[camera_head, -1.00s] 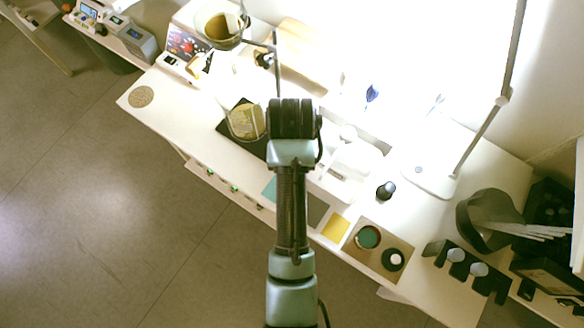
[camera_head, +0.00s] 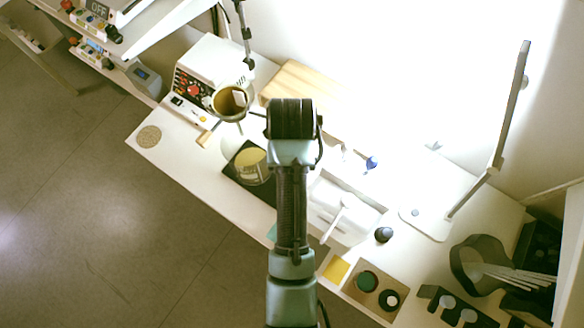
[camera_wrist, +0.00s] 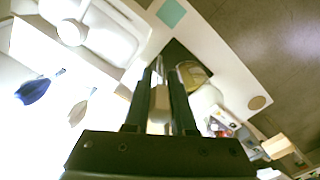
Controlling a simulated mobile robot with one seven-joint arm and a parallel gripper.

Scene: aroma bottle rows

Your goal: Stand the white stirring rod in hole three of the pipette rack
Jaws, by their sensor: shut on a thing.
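My gripper (camera_wrist: 160,72) shows in the wrist view as two dark fingers, shut on a pale tan-white piece (camera_wrist: 159,103). Its full shape is hidden, so I cannot tell whether it is the white stirring rod. In the head view my arm hides the gripper and what it holds. A black rack with grey round parts (camera_head: 428,291) stands at the bottom right, partly cut off by the frame; it may be the pipette rack, but its holes cannot be made out.
A white tray (camera_head: 355,238), a dark knob-like item (camera_head: 383,235) and a lamp base (camera_head: 425,222) stand on the white bench. Colour cards and a brown holder (camera_head: 362,298) line the front edge.

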